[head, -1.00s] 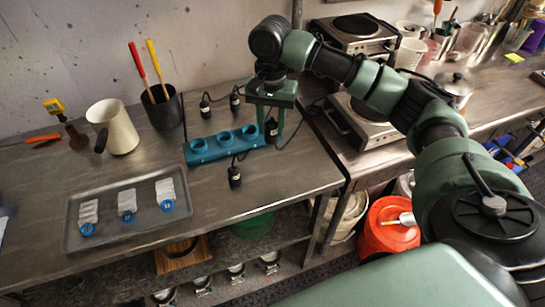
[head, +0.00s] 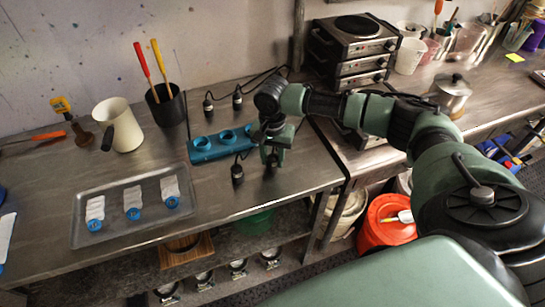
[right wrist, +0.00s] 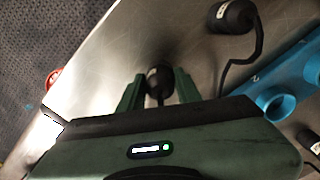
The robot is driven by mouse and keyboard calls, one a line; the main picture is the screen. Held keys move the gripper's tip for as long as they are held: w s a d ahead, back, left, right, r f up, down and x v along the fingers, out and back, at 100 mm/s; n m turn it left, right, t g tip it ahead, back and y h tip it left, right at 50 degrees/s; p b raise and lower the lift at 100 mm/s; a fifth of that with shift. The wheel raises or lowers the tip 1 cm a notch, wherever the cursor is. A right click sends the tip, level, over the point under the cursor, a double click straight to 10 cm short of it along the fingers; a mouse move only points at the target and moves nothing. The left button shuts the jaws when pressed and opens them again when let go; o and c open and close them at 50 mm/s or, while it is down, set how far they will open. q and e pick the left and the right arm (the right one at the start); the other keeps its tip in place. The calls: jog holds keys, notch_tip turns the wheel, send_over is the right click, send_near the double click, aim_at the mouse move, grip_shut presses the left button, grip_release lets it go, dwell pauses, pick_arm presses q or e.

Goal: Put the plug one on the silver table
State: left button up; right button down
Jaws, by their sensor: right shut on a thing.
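My right gripper (head: 272,163) is shut on a black plug (right wrist: 158,82), which shows between its green fingers in the right wrist view. It is low over the bare front right part of the silver table (head: 215,190). A dark shadow lies close to the plug; I cannot tell if it touches the table. A blue socket block (head: 213,146) stands behind and left, its right end hidden by my arm. Another black plug (head: 237,172) with a cord stands on the table left of the gripper. My left gripper is out of view.
Two more black plugs (head: 208,104) (head: 238,101) stand behind the block. A grey tray (head: 112,228) with blue-ended white pieces lies at the left. A black cup (head: 166,107) and a cream jug (head: 120,125) stand behind. The table's front edge is close to the gripper.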

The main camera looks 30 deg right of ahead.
aim_at(272, 156)
jog(key=c, duration=1)
grip_release()
notch_tip(272, 156, up, 12)
jog(key=b, duration=0.2)
jog(key=shift+b, duration=0.3)
jog(key=shift+s, duration=0.1)
